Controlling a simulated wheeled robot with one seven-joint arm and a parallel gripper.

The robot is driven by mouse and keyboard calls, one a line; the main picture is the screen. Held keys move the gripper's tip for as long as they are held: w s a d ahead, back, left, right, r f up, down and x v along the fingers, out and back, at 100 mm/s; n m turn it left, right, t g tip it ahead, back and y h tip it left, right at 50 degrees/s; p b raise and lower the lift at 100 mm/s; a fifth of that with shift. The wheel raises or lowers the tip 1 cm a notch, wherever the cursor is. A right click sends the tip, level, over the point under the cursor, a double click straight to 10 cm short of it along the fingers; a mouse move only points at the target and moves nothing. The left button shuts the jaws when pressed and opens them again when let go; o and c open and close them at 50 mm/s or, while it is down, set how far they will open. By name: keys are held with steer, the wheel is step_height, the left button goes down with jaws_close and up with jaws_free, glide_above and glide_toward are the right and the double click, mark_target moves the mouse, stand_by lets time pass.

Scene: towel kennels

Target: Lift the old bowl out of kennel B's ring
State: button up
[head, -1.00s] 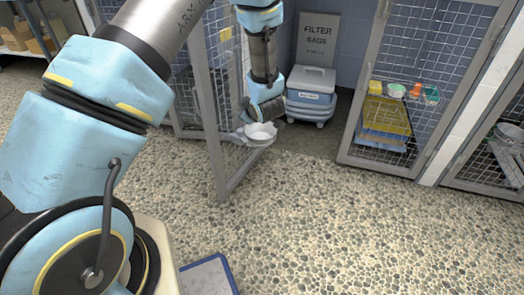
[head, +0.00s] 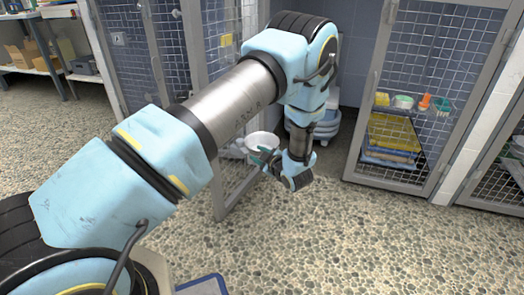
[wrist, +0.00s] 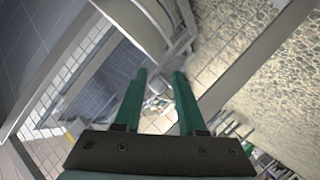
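A white bowl (head: 262,141) sits at the outer side of an open mesh kennel door (head: 228,170), low down. A grey support shows beside it; I cannot make out the whole ring. My gripper (head: 264,156) has green fingers and is just in front of and slightly below the bowl, partly overlapping it. In the wrist view my gripper (wrist: 159,76) has its two fingers apart with nothing held between them.
A kennel (head: 430,75) at right has a mesh door, folded yellow and blue towels (head: 392,135) and small items including an orange bottle (head: 424,102). A pale blue bin (head: 328,125) stands behind my arm.

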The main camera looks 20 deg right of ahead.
mark_target(252, 150)
steer(key=x, duration=0.1)
steer(key=b+x, duration=0.1)
steer(key=x, duration=0.3)
steer(key=shift+d+b, duration=0.25)
steer(key=shift+b, duration=0.1)
jaws_close()
stand_by(1.0)
